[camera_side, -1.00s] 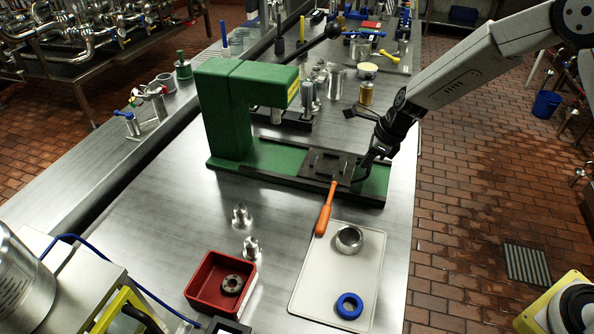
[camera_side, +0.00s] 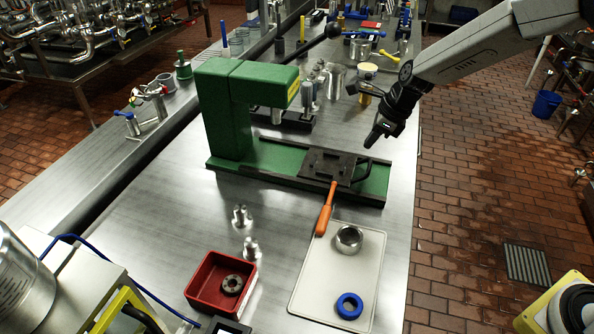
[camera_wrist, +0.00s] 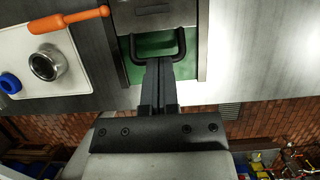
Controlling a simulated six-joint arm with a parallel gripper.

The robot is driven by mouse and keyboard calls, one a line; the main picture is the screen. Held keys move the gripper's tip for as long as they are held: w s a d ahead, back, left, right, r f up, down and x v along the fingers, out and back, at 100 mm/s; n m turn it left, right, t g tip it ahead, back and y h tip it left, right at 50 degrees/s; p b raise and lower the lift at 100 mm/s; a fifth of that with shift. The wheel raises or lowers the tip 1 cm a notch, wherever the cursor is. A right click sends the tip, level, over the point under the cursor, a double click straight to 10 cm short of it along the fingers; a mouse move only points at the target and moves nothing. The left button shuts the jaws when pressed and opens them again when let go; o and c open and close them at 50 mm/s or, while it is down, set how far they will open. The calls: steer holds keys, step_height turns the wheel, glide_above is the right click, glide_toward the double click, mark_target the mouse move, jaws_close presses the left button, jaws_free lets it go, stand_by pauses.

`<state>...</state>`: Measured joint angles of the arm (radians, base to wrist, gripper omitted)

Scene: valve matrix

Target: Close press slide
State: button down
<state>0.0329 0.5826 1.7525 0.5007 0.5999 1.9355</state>
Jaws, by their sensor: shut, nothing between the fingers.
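The press (camera_side: 225,110) is a green C-shaped frame on a long green base on the steel bench. Its dark slide plate (camera_side: 330,165) lies on the base to the right of the ram (camera_side: 277,115), clear of the spot beneath it. A black U-shaped handle (camera_side: 362,174) is at the slide's right end; it also shows in the wrist view (camera_wrist: 181,45). My gripper (camera_side: 371,142) is shut and empty, above the handle and apart from it in the side view.
An orange-handled tool (camera_side: 326,208) rests against the pale tray (camera_side: 318,275), close in front of the slide. The tray holds a metal ring (camera_side: 349,239) and a blue ring (camera_side: 349,306). A red bin (camera_side: 205,283) stands left. Metal containers stand behind the press.

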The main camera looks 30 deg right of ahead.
mark_target(314, 157)
steer(key=shift+x, duration=3.95)
steer(key=shift+w+a, duration=3.35)
steer(key=shift+a, duration=0.05)
steer(key=shift+r, duration=0.15)
steer(key=shift+s+d+r, duration=0.25)
steer(key=shift+d+r, duration=0.05)
steer(key=shift+r, duration=0.2)
steer(key=shift+s+d+f, duration=0.15)
steer(key=shift+s+d, duration=4.05)
steer(key=shift+s, duration=0.05)
